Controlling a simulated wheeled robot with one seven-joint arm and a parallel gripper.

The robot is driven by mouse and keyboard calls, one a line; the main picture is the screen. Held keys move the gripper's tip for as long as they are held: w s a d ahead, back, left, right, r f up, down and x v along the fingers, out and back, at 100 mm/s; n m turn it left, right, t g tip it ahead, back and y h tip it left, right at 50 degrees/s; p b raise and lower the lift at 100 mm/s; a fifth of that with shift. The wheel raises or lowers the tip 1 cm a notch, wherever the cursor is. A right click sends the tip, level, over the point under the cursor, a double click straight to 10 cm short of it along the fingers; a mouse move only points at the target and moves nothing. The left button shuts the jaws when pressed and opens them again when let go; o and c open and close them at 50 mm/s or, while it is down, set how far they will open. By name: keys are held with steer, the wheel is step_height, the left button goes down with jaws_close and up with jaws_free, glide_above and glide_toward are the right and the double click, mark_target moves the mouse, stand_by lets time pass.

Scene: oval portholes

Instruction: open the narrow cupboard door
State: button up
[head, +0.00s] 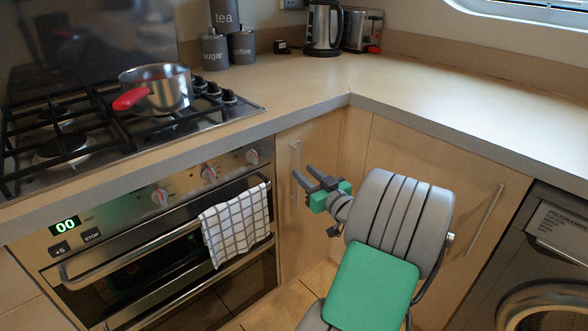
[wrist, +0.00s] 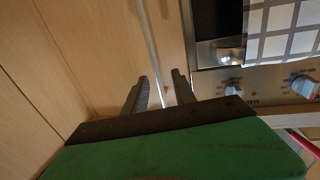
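The narrow cupboard door (head: 318,148) is pale wood, between the oven and the corner, and looks shut. Its thin upright metal handle (head: 295,156) is near its left edge. Nothing is gripped. I cannot tell how deep the handle sits between the fingers.
The oven (head: 160,240) with a checked towel (head: 236,224) stands just left of the door. A wider cupboard door (head: 430,165) with a slanting-looking handle (head: 484,220) and a washing machine (head: 545,260) are on the right. The worktop edge (head: 310,118) overhangs above.

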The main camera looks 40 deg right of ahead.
mark_target(299, 165)
steer(key=w, duration=0.2)
steer(key=w+d, duration=0.1)
steer(key=w, duration=0.1)
steer(key=shift+w+d, duration=0.2)
steer(key=shift+w, duration=0.2)
jaws_close()
stand_by(1.0)
